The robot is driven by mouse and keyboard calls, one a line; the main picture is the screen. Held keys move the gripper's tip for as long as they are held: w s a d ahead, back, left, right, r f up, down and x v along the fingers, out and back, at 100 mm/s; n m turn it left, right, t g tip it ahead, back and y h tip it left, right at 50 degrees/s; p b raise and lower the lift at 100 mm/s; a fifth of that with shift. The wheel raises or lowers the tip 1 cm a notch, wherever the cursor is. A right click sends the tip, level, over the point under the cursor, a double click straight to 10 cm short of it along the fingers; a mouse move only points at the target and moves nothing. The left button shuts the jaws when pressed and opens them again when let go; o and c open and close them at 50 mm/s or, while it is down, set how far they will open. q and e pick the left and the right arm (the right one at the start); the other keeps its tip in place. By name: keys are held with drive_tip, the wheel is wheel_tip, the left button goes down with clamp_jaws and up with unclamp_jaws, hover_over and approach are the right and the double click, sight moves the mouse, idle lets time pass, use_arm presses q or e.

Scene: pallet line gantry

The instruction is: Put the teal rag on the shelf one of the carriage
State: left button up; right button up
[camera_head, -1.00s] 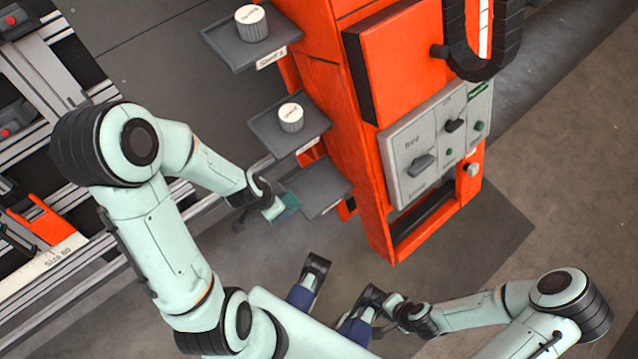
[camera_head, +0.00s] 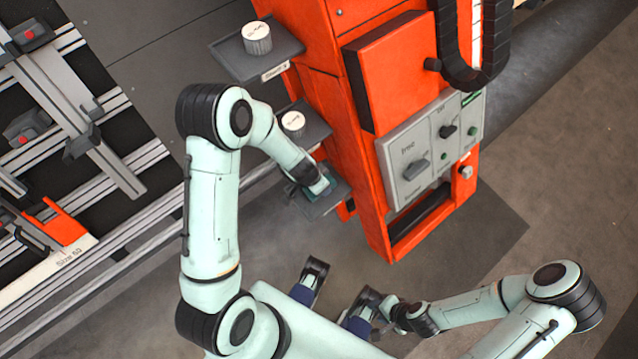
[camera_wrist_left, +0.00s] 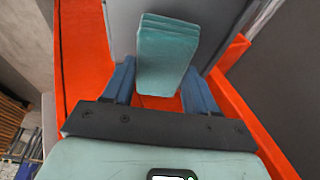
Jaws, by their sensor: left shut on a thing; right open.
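The teal rag (camera_wrist_left: 165,55) is a folded, layered block in the left wrist view, between the two blue fingers of my left gripper (camera_wrist_left: 163,80). In the head view, my left gripper (camera_head: 309,190) is over the lowest grey shelf (camera_head: 322,207) on the orange carriage (camera_head: 345,130). It is shut on the rag, which is mostly hidden by the hand there. I cannot tell whether the rag touches the shelf. My right gripper (camera_head: 380,318) is open, low in the head view, well away from the shelves.
Above are a middle shelf (camera_head: 310,135) and a top shelf (camera_head: 235,60), each bearing a white-topped container. A grey control panel (camera_head: 430,145) with knobs is on the carriage. Metal rails (camera_head: 110,160) stand at left. Floor in front of the carriage is clear.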

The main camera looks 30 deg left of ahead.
use_arm(q)
drive_tip(key=shift+f, duration=0.65)
use_arm(e)
drive_tip(key=shift+w+f, duration=0.1)
drive_tip(key=shift+f, duration=0.2)
use_arm(q)
drive_tip(key=o, duration=0.9)
drive_tip(key=shift+o, duration=0.2)
drive_tip(key=shift+r, duration=0.1)
drive_tip(key=shift+s+r, duration=0.15)
drive_tip(key=shift+r, duration=0.4)
drive_tip(key=shift+p+v, duration=0.65)
drive_tip(key=shift+v, duration=0.55)
drive_tip(key=s+a+b, duration=0.4)
drive_tip(key=s+b, duration=0.2)
drive_tip(key=s, duration=0.5)
drive_tip(key=shift+a+f, duration=0.3)
use_arm(e)
drive_tip(key=shift+t, duration=0.6)
drive_tip(key=shift+w+d+f, duration=0.25)
drive_tip(key=shift+w+f, duration=0.6)
drive_tip(key=shift+f, duration=0.25)
drive_tip(key=shift+w+d+f, duration=0.2)
drive_tip(key=shift+w+f, duration=0.6)
drive_tip(key=shift+f, duration=0.25)
